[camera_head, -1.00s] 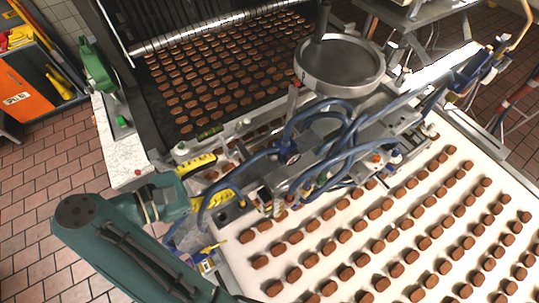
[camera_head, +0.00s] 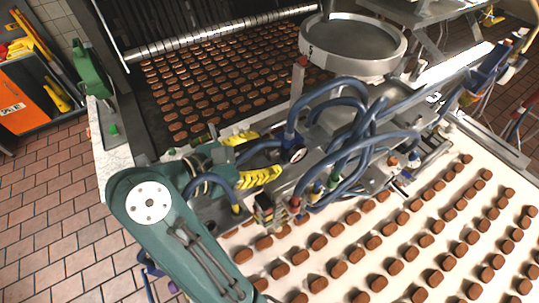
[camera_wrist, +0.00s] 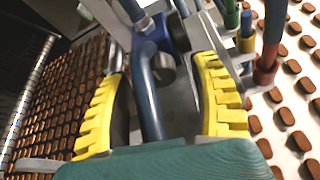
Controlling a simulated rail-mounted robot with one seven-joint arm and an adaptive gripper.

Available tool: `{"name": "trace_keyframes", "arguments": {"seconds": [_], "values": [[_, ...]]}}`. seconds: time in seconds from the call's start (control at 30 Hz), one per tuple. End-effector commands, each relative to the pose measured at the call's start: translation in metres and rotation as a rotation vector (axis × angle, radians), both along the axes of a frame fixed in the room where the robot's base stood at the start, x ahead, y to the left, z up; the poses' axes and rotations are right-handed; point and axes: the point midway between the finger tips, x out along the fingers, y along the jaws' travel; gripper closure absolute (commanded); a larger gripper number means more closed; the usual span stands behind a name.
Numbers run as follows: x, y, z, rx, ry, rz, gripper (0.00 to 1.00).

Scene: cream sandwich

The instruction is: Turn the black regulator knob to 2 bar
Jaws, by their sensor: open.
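My gripper (camera_head: 268,154) has yellow ribbed fingers, which stand apart at the machine's hose cluster. In the wrist view my gripper (camera_wrist: 160,70) is open, with one finger on each side of a dark blue hose (camera_wrist: 150,95). The blue regulator body (camera_wrist: 173,32) is just beyond the fingertips, with a dark round part (camera_wrist: 163,68) below it, between the fingers. I cannot tell whether this is the black knob or the gauge. In the head view the regulator (camera_head: 290,136) carries a small round gauge (camera_head: 297,155), whose reading is too small to make out.
Blue hoses (camera_head: 360,125) loop close around the regulator. Small coloured fittings (camera_head: 318,190) stand to the right of the lower finger. A round metal pan (camera_head: 352,45) is behind. Chocolate pieces cover the white belt (camera_head: 235,240) and the dark belt beyond.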

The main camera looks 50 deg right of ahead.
Motion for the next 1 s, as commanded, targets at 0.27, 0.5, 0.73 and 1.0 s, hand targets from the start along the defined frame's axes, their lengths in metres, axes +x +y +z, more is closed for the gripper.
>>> {"name": "trace_keyframes", "arguments": {"seconds": [0.27,0.5,0.73,1.0], "values": [[-0.004,-0.019,-0.007,0.000,-0.002,0.001,0.38],[-0.004,-0.018,-0.007,0.000,-0.002,0.001,0.48],[-0.004,-0.018,-0.007,0.000,-0.002,0.001,0.92],[-0.003,-0.018,-0.006,0.040,0.125,0.000,1.00]]}}
